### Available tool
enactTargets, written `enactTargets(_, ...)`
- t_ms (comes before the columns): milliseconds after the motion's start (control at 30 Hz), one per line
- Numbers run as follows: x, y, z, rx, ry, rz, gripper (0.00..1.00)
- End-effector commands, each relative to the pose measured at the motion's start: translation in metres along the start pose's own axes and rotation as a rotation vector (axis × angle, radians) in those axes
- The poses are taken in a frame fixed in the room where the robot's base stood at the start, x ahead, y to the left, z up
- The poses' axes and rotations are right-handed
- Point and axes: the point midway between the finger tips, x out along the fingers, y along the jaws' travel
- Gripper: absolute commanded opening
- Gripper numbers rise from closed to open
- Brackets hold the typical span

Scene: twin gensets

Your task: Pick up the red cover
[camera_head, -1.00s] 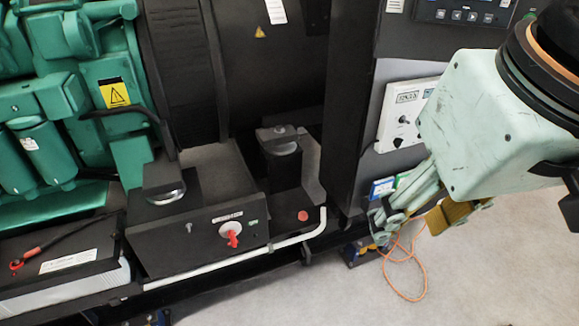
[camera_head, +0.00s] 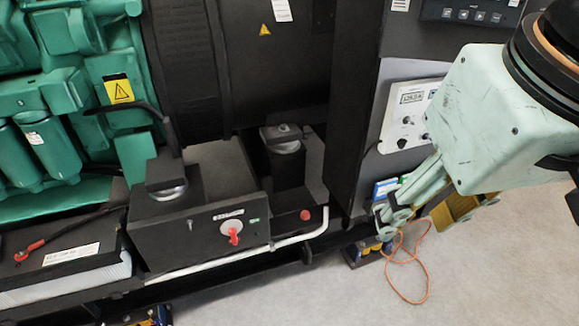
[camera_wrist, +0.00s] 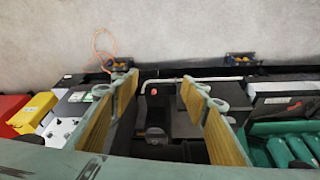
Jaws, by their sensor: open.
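A small round red piece (camera_head: 305,215), which looks like the red cover, sits on the black frame by the white pipe, right of the switch box. In the wrist view the red piece (camera_wrist: 153,91) shows between my fingertips but farther away, not touched. My gripper (camera_head: 412,218) is at the right in the head view, fingers pointing down-left, beside the black cabinet. In the wrist view my gripper (camera_wrist: 160,88) has its two yellow-padded fingers spread, with nothing between them. Nothing visible of the red piece is hidden.
A switch box (camera_head: 195,228) with a red key (camera_head: 233,236) stands left of the red piece. A black post (camera_head: 287,165) rises behind it. The black cabinet (camera_head: 350,110) stands between it and my gripper. An orange cable (camera_head: 408,275) lies on the clear grey floor.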

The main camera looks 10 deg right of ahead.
Motion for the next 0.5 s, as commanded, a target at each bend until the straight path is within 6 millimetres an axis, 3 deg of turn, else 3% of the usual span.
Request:
enactTargets(267, 0.005, 0.007, -0.029, -0.068, -0.014, 0.022, 0.42)
enactTargets(500, 0.016, 0.015, -0.069, -0.164, -0.032, 0.050, 0.42)
